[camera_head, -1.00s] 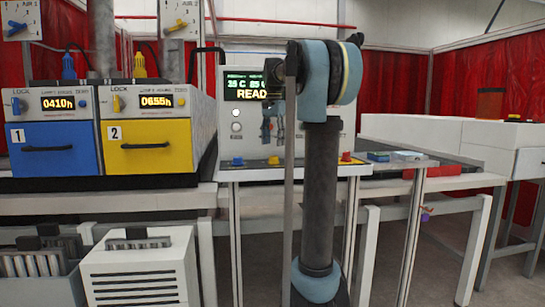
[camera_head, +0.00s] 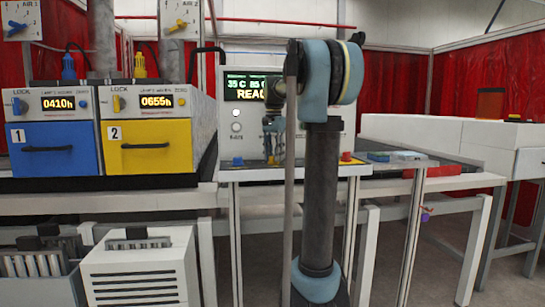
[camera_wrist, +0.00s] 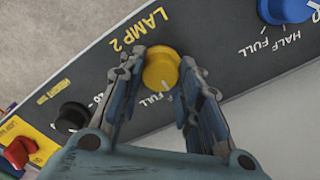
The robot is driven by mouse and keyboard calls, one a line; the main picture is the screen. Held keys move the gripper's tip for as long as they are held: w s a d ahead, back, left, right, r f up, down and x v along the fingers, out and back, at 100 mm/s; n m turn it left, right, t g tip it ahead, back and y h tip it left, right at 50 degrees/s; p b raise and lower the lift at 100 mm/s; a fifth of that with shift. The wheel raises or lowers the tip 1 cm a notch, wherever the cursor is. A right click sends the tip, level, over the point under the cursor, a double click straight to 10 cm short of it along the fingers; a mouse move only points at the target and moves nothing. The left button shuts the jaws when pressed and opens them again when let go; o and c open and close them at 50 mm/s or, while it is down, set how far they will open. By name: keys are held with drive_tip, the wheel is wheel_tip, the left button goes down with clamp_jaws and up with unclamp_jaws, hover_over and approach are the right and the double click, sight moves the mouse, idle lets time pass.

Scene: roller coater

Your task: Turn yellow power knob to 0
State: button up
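The yellow knob (camera_wrist: 161,68) sits on a dark sloped panel under the label "LAMP 2" in the wrist view. The word "FULL" is printed close beside it; its other scale marks are hidden by my gripper. My gripper (camera_wrist: 162,62) has one finger on each side of the knob, very close to it. I cannot tell whether both fingers touch it. In the head view my gripper (camera_head: 272,150) points down at the front ledge of the white control box (camera_head: 237,155), where the knob is mostly hidden.
A blue knob (camera_wrist: 284,10) with a "HALF FULL" scale, a black knob (camera_wrist: 71,117) and a red switch (camera_wrist: 20,152) share the panel. Blue (camera_head: 50,163) and yellow (camera_head: 137,158) lamp units stand to the left. A red knob (camera_head: 346,157) is at the right of the ledge.

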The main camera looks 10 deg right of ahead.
drive_tip(key=shift+n, duration=0.3)
drive_tip(key=shift+c, duration=0.3)
drive_tip(key=n, duration=0.4)
drive_tip(key=shift+w, duration=0.1)
drive_tip(key=shift+n, duration=2.1)
drive_tip(key=o, duration=1.1)
drive_tip(key=shift+r, duration=0.15)
wheel_tip(320, 180, up, 12)
drive_tip(key=shift+f, duration=0.2)
